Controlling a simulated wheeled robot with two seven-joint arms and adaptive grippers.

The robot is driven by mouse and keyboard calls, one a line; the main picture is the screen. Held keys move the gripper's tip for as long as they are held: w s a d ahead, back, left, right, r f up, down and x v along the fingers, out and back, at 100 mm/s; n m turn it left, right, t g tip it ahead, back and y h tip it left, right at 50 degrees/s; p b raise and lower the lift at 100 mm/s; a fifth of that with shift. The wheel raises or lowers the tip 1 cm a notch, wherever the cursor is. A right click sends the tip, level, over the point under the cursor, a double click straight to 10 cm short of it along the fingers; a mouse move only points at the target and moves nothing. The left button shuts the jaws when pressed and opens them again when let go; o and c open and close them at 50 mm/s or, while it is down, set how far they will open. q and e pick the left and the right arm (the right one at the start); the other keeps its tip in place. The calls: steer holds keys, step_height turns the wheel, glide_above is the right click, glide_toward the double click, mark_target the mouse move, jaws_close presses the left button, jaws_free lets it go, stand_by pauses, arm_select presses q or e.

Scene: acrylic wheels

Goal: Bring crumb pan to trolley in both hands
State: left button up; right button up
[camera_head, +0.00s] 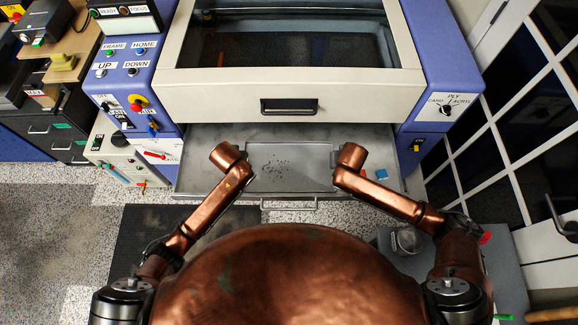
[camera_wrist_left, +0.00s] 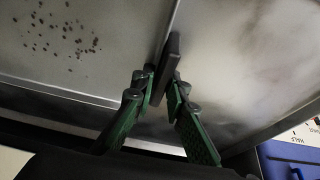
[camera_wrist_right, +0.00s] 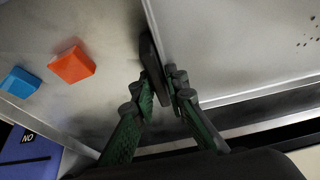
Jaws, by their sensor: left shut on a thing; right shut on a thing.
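The crumb pan (camera_head: 315,180) is a shallow rectangular metal tray with dark crumbs on it. It sits within the open metal drawer (camera_head: 210,180) under the machine; I cannot tell if it is lifted. My left gripper (camera_wrist_left: 160,88) is shut on the dark handle (camera_wrist_left: 173,50) at the pan's left edge. My right gripper (camera_wrist_right: 163,88) is shut on the matching dark handle (camera_wrist_right: 149,55) at the right edge. In the head view my arms hide the fingers. A grey top (camera_head: 480,260) at lower right, partly hidden by my right arm, may be the trolley.
A red block (camera_wrist_right: 73,65) and a blue block (camera_wrist_right: 20,82) lie in the drawer right of the pan. The drawer's front handle (camera_head: 290,206) faces me. The cream machine lid (camera_head: 220,100) is above the drawer's back. A clear round object (camera_head: 408,240) stands on the grey top.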

arm_select(q)
jaws_close()
arm_select(e)
jaws_close()
arm_select(q)
steer(key=shift+r, duration=0.1)
arm_select(e)
steer(key=shift+r, duration=0.1)
